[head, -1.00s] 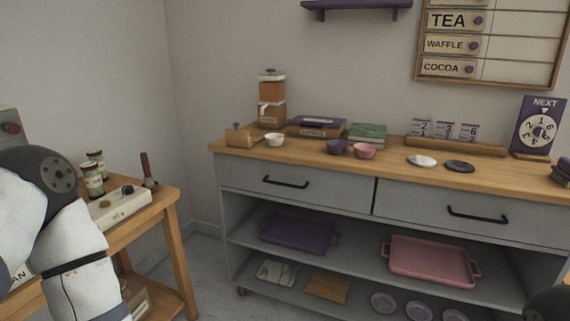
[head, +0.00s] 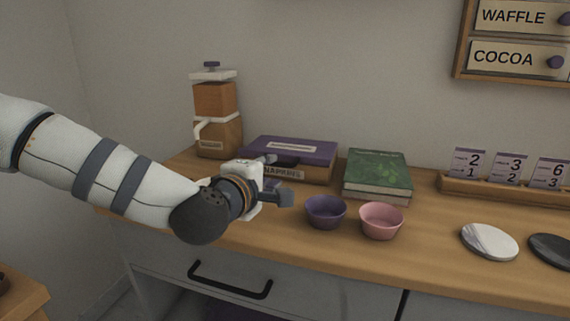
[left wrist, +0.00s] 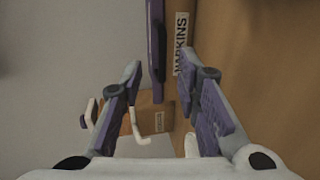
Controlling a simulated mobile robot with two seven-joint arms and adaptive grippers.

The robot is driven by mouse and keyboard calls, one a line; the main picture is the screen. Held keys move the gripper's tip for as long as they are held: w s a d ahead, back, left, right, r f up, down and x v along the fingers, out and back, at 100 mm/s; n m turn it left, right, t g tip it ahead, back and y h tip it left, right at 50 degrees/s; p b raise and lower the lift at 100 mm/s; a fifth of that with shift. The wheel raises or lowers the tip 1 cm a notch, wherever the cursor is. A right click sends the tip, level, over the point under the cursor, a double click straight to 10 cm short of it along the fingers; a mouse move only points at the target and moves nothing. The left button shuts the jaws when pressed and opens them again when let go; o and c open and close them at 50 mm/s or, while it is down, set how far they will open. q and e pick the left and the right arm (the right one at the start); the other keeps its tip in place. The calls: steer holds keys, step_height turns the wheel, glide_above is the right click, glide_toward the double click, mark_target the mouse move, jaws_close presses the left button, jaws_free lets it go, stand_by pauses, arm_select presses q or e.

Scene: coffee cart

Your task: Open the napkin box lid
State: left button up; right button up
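The napkin box (head: 290,172) is a wooden box with a "NAPKINS" label on its front and a purple lid (head: 292,150), which looks closed. It stands at the back of the counter. My left gripper (head: 279,178) is in front of the box and hides part of its front left. In the left wrist view the gripper (left wrist: 163,68) is open, its two fingers apart. The lid's edge (left wrist: 157,45) shows as a purple strip between the fingertips, with the labelled box front (left wrist: 181,45) beside it. I cannot tell whether a finger touches the lid. My right gripper is out of view.
A wooden grinder (head: 217,105) stands left of the box, and a green book (head: 377,172) lies right of it. A purple bowl (head: 325,212) and a pink bowl (head: 381,221) are close to the gripper's right. White and dark discs lie further right.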

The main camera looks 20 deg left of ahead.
mark_target(281, 165)
arm_select(q)
steer(key=x, duration=0.7)
steer(key=shift+w+f+b, duration=0.35)
steer(key=shift+f+b, duration=0.05)
steer(key=shift+w, duration=0.55)
jaws_close()
